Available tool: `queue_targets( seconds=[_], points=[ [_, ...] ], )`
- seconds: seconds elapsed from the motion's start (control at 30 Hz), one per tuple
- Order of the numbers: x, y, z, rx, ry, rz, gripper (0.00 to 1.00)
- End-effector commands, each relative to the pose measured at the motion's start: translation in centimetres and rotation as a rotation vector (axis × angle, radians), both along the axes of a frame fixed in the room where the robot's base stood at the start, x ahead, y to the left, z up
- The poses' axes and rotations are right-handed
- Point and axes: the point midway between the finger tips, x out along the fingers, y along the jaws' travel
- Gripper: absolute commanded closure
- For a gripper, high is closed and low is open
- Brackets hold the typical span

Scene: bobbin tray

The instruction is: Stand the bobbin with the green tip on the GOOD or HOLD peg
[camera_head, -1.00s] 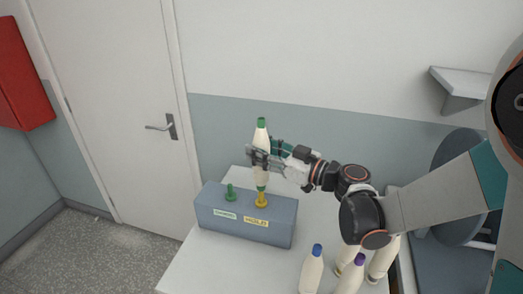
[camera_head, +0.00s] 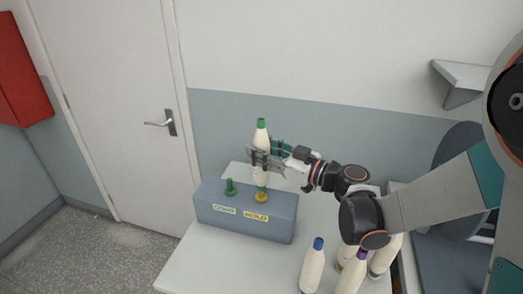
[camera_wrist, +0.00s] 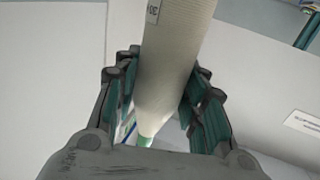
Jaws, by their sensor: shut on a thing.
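The cream bobbin with the green tip (camera_head: 261,136) stands upright in my gripper (camera_head: 262,158), tip up. My gripper is shut on its body, and the wrist view shows a finger on each side of the bobbin (camera_wrist: 172,75). The bobbin's lower end is over the yellow HOLD peg (camera_head: 262,198); only the peg's lower part shows, and I cannot tell how far down the bobbin sits. The green GOOD peg (camera_head: 230,187) stands bare to the left. Both pegs are on a blue-grey block (camera_head: 279,229) with GOOD and HOLD labels.
Several other bobbins stand at the table's front right, including a blue-tipped one (camera_head: 313,268) and a purple-tipped one (camera_head: 353,272), below my arm. The white table (camera_head: 215,266) is clear in front of the block. A wall shelf (camera_head: 455,85) is at the right.

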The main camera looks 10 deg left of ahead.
Motion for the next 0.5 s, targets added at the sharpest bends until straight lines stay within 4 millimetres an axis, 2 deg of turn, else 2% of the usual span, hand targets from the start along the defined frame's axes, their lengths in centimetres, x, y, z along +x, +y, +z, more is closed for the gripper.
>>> queue_targets(
  seconds=[0.5],
  points=[
    [0.0, 0.0, -1.5, 0.000, 0.000, 0.000, 0.92]
  ],
)
